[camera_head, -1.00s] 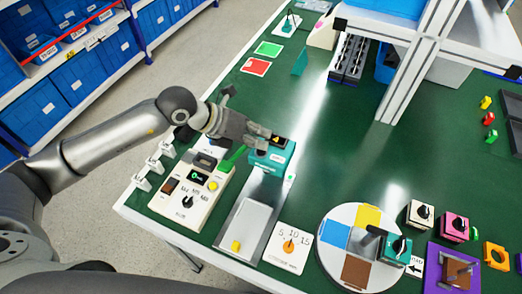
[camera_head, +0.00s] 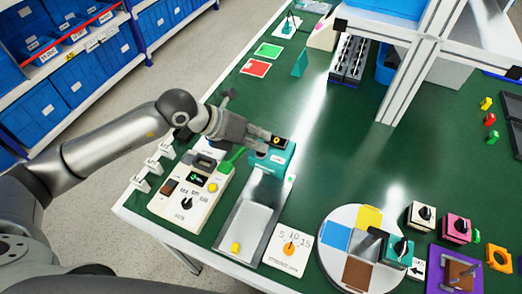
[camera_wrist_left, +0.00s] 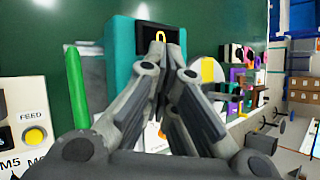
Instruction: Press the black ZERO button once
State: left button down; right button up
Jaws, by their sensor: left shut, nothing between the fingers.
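The teal unit (camera_head: 281,158) stands at the back end of a metal tray on the green table. It has a dark display (camera_head: 277,141) with a small yellow mark. The unit also shows in the left wrist view (camera_wrist_left: 121,50), its dark face partly behind my fingers. My left gripper (camera_head: 266,138) is shut and empty, its tips right at the top of the unit; it also shows in the left wrist view (camera_wrist_left: 170,50). I cannot make out the black ZERO button or its label, nor tell whether the tips touch anything. My right gripper is not in view.
A cream control box (camera_head: 190,207) with a yellow button and knob stands left of the metal tray (camera_head: 248,228). A coloured turntable (camera_head: 364,213) stands to the right. The table's middle is clear.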

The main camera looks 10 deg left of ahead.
pick_arm(q)
jog(key=shift+f, duration=0.15)
dwell(0.3)
jog(key=shift+r+p, duration=0.45)
jog(key=shift+r, duration=0.45)
jog(key=shift+r+p, duration=1.55)
jog(key=shift+r, duration=0.95)
